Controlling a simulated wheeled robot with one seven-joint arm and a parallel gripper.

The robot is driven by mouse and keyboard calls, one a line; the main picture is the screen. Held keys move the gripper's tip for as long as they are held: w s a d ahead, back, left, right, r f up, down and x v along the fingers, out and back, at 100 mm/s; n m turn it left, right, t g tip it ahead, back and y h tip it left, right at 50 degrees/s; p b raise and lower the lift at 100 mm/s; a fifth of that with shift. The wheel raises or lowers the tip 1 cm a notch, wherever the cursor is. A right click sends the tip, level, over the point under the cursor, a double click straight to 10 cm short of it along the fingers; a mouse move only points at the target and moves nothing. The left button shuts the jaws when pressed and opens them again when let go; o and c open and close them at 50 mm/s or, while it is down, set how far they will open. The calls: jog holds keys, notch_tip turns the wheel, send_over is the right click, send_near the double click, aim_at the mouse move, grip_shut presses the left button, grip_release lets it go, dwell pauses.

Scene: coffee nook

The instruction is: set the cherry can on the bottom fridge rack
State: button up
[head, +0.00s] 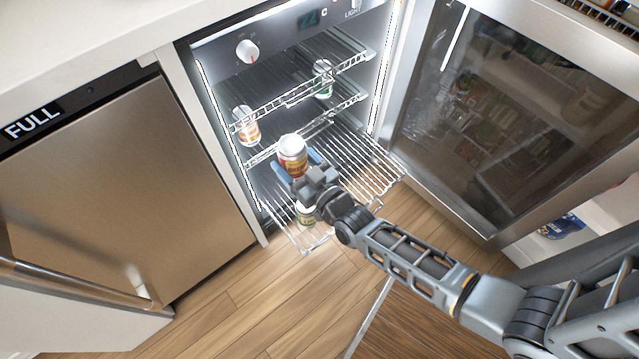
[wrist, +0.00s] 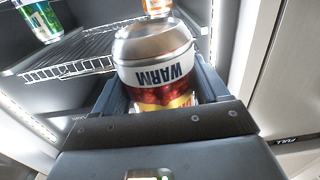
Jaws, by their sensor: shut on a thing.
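In the wrist view the can (wrist: 158,76) fills the space between the fingers, and the lettering appears upside down. My gripper is shut on it and holds it above the bottom fridge rack (head: 362,172), a wire rack that is slid out of the open fridge. The can's lower part is hidden by my gripper.
A green and white can (head: 306,213) shows on the bottom rack, partly hidden under my gripper. An orange can (head: 246,127) and a green can (head: 322,79) stand on racks above. The glass fridge door (head: 500,110) is open at right. The bottom rack's right part is clear.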

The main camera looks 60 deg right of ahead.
jog(key=s+d+f+m+h+b, duration=0.1)
jog(key=s+d+f+b, duration=0.1)
jog(key=f+b, duration=0.3)
jog(key=s+d+f+m+g+h+b, duration=0.1)
jog(key=s+d+f+b, duration=0.1)
jog(key=f+b, duration=0.4)
jog(key=s+d+f+h+b, duration=0.1)
jog(key=d+f+b, duration=0.3)
jog(key=f, duration=1)
jog(key=shift+s+f+m+g+h+b, duration=0.1)
jog(key=shift+s+m+g+h+b, duration=0.35)
jog(key=shift+b, duration=0.4)
jog(key=shift+f, duration=0.15)
jog(key=o, duration=1)
jog(key=shift+f, duration=0.1)
jog(key=shift+o, duration=1)
